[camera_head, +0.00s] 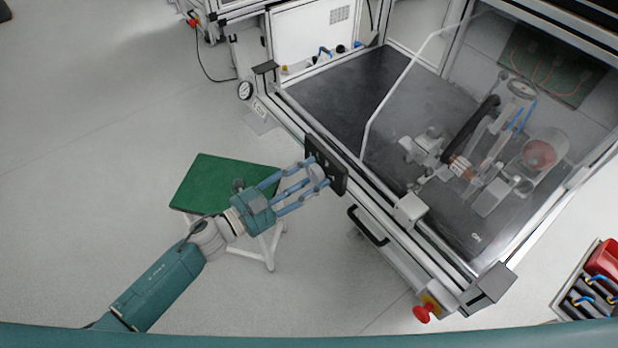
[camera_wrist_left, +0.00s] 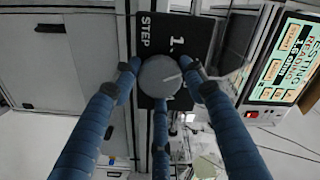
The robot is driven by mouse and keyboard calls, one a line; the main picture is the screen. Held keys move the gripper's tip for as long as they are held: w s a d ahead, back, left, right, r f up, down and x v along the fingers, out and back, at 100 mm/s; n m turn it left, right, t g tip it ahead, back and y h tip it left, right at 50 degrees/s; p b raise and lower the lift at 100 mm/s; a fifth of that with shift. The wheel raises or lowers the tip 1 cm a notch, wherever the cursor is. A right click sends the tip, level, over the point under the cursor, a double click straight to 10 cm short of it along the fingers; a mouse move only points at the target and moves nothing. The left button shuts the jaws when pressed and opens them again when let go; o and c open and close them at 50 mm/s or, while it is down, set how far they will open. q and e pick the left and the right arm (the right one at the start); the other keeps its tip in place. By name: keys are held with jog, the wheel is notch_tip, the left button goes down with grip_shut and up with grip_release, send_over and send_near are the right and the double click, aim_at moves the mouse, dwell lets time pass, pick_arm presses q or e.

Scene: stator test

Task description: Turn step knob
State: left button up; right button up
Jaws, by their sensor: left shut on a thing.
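The step knob (camera_wrist_left: 160,76) is a round grey knob on a black panel (camera_wrist_left: 150,36) marked "STEP" and "1." in the left wrist view. A light line runs on its face toward the right. In the head view the black panel (camera_head: 326,166) is fixed at the front edge of the test bench. My left gripper (camera_head: 318,172) reaches the panel from the left. Its blue fingers (camera_wrist_left: 160,82) are closed around the knob, one on each side and one below. The knob is mostly hidden by the fingers in the head view. My right gripper is not in view.
The test bench (camera_head: 340,95) has a clear tilted cover over a stator rig (camera_head: 470,160). A green-topped stool (camera_head: 215,185) stands under my left arm. A red emergency button (camera_head: 424,312) sits at the bench's front corner. A lit screen (camera_wrist_left: 285,60) shows at the wrist view's right.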

pick_arm(q)
jog(key=shift+r+m, duration=0.1)
jog(key=shift+m, duration=0.4)
jog(key=o, duration=1.1)
jog(key=shift+o, duration=0.2)
jog(key=shift+s, duration=0.1)
jog(key=shift+s+a, duration=0.1)
jog(key=shift+a, duration=0.1)
jog(key=v, duration=1.1)
jog(key=shift+s+a, duration=0.15)
jog(key=shift+a, duration=0.05)
